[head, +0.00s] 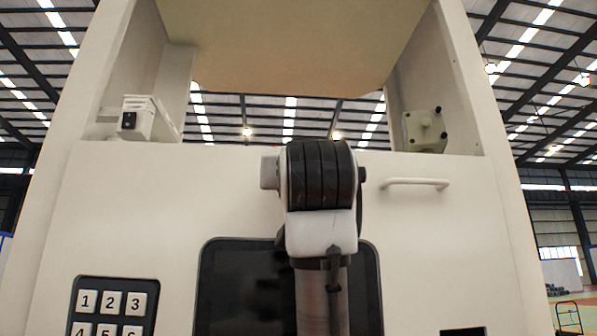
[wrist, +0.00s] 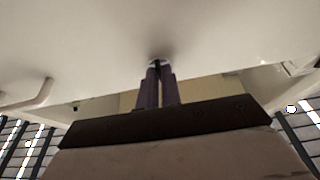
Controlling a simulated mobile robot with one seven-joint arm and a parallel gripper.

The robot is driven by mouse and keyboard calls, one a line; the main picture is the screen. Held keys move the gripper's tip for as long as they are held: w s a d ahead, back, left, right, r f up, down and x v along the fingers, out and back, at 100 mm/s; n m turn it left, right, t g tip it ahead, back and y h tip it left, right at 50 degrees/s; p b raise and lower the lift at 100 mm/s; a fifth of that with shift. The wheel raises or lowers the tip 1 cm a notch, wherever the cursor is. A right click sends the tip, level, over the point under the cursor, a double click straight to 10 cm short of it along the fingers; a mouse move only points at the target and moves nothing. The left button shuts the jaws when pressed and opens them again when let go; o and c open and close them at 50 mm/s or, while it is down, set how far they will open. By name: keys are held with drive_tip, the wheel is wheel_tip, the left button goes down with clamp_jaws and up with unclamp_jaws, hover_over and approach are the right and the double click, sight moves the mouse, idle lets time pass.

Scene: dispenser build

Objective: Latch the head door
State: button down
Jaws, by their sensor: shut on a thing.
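The head door (head: 140,195) is the broad cream front panel of the dispenser, with a bar handle (head: 415,183) at its upper right. It looks upright, with its top edge below an open bay. In the wrist view the door face (wrist: 230,38) fills the upper part and the handle (wrist: 38,95) is at the left. My gripper (wrist: 157,66) has its purple fingers close together at the door face, shut on a small latch part. The fingers hide most of that part. In the head view my wrist hides the gripper and the middle of the door's top edge.
A dark screen (head: 225,290) and a number keypad (head: 112,305) are on the front below. The open bay holds a small box with a black switch (head: 135,118) at left and a knobbed block (head: 425,132) at right. Side walls frame the bay.

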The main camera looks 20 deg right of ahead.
idle(0.4)
drive_tip(key=c, duration=1.6)
unclamp_jaws()
drive_tip(key=b+v, duration=0.6)
drive_tip(key=v, duration=0.7)
drive_tip(key=shift+s+a+f, duration=0.1)
drive_tip(key=shift+s+a, duration=0.05)
drive_tip(key=shift+s, duration=0.2)
